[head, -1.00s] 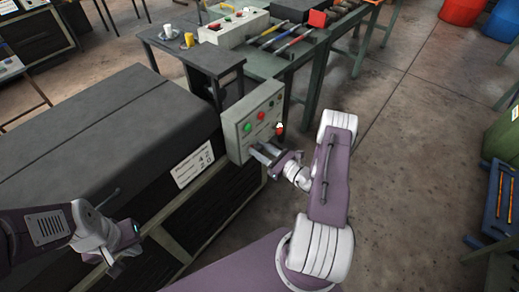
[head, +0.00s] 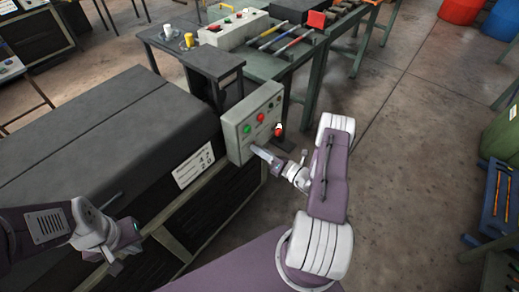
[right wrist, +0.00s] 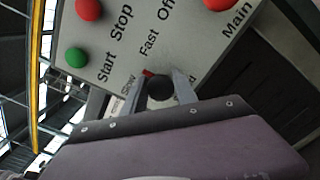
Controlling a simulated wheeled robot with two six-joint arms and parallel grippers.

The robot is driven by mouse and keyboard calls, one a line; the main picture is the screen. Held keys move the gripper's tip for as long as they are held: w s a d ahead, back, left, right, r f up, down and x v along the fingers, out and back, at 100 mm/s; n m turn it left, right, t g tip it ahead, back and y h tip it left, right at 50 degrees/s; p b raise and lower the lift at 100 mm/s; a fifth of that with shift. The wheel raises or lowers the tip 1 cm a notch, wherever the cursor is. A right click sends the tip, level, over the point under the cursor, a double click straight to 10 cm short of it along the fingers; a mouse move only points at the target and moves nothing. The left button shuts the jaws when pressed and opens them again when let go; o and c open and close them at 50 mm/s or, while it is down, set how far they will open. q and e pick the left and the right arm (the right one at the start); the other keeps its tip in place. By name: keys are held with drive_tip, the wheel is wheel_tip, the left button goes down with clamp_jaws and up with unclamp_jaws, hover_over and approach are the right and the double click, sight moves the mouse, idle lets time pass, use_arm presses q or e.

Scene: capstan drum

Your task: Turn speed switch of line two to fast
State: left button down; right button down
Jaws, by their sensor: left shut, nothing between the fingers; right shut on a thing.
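The grey control panel (head: 250,121) stands at the corner of a dark machine, with green and red buttons. In the right wrist view the panel face (right wrist: 190,40) reads Start, Stop, Fast, Off, Slow and Main. My right gripper (head: 259,152) reaches the panel's lower part, rolled so its fingers overlap in the head view. It is shut on the black knob of the speed switch (right wrist: 160,88). A small red mark (right wrist: 148,72) shows beside the knob, toward the word Fast. My left gripper (head: 125,238) is apart from the panel; its fingers are hardly visible.
The dark machine (head: 100,125) fills the left side, with a white label (head: 194,167). Behind the panel are a dark table (head: 200,55) and a conveyor (head: 290,52) with a second control box (head: 232,28).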

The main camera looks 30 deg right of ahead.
drive_tip(key=m, duration=0.4)
drive_tip(key=shift+m, duration=0.3)
drive_tip(key=shift+f+m, duration=0.1)
drive_tip(key=shift+m, duration=1.7)
drive_tip(key=c, duration=1)
unclamp_jaws()
drive_tip(key=p+v, duration=0.1)
drive_tip(key=v, duration=0.8)
drive_tip(key=shift+d, duration=0.1)
